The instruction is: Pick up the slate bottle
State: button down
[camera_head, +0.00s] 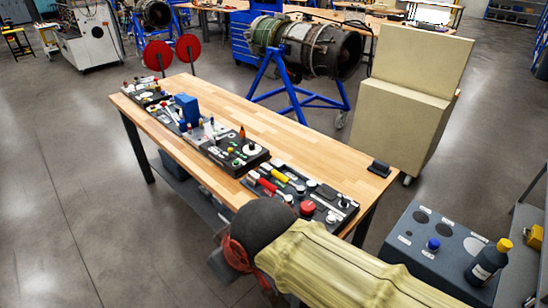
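A dark slate bottle (487,264) with a yellow cap and a pale label stands near the right edge of the view. It leans to the right in the picture and is on or against the right end of a grey-blue box (400,257) with dark round openings in its top. A pale yellow sleeved arm part with a dark rounded end, which looks like mine, crosses the bottom middle, left of the bottle and apart from it. I cannot make out my gripper's fingers in this view.
A wooden workbench (295,130) with several tool trays (225,145) stands left of the box. A beige cabinet (402,120) is behind. A grey shelf (523,262) with a yellow item (534,237) is close right of the bottle. Open floor (60,220) lies at the left.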

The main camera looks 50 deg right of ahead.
aim_at(489, 263)
jog(key=z, duration=3.5)
jog(key=i+l+z, duration=0.55)
jog(key=i+j, duration=0.1)
